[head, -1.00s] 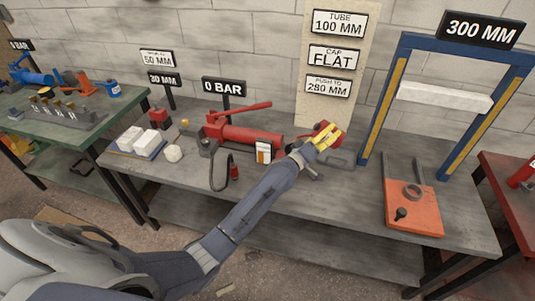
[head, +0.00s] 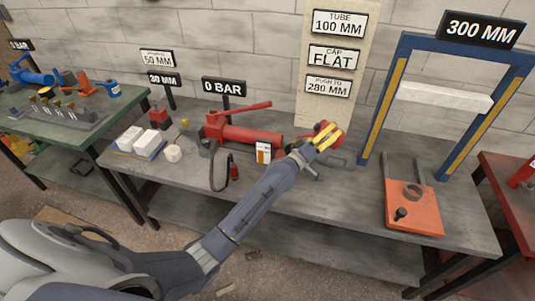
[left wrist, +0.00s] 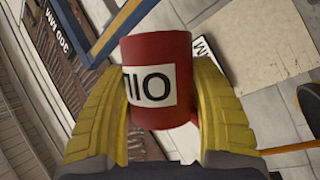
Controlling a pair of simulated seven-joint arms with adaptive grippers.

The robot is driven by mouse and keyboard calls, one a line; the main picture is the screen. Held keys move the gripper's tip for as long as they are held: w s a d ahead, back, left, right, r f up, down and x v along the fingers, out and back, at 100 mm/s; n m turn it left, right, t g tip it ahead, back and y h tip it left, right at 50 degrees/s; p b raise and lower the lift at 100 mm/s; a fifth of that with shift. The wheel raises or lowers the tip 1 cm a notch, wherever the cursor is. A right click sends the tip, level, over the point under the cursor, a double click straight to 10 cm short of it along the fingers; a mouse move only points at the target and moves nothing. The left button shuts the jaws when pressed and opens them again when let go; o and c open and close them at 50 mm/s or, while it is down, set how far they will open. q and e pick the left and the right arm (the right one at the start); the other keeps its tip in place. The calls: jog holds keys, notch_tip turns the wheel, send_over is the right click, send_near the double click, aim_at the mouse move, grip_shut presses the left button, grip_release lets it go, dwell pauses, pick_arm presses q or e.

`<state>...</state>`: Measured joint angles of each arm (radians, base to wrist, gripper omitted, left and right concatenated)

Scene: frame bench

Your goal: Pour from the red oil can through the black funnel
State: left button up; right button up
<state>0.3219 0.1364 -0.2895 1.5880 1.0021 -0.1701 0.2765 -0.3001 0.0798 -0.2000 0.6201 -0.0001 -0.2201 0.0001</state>
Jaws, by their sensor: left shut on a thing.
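My left gripper (head: 326,135) has yellow fingers and is shut on the red oil can (head: 335,137), over the back middle of the grey bench. In the left wrist view the can (left wrist: 173,50) stands between the two fingers, with a white label reading OIL. The fingers hide parts of its sides, and I cannot tell whether its base touches the bench. I cannot pick out the black funnel with certainty in either view. My right gripper is not in view.
A red hand pump (head: 235,132) with a raised lever and black hose lies left of the gripper. A small orange-and-white box (head: 264,153) stands close by. A blue press frame (head: 378,100) and an orange plate (head: 412,218) are to the right. The bench's front middle is clear.

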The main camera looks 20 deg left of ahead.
pick_arm(q)
jog(key=shift+d, duration=0.1)
dwell(0.7)
jog(key=shift+f+m, duration=0.3)
jog(key=shift+m, duration=0.1)
jog(key=shift+d+f, duration=0.1)
jog(key=shift+f+m+g, duration=0.25)
jog(key=shift+m+g, duration=0.15)
jog(key=shift+w+d+f, duration=0.1)
jog(key=shift+f, duration=0.1)
jog(key=shift+f+m, duration=0.2)
jog(key=shift+m, duration=0.1)
jog(key=shift+d+f+g, duration=0.1)
jog(key=shift+f+g, duration=0.05)
jog(key=shift+g, duration=0.15)
jog(key=shift+f+m, duration=0.2)
jog(key=shift+m, duration=0.2)
jog(key=shift+f+g, duration=0.25)
jog(key=shift+g, duration=0.05)
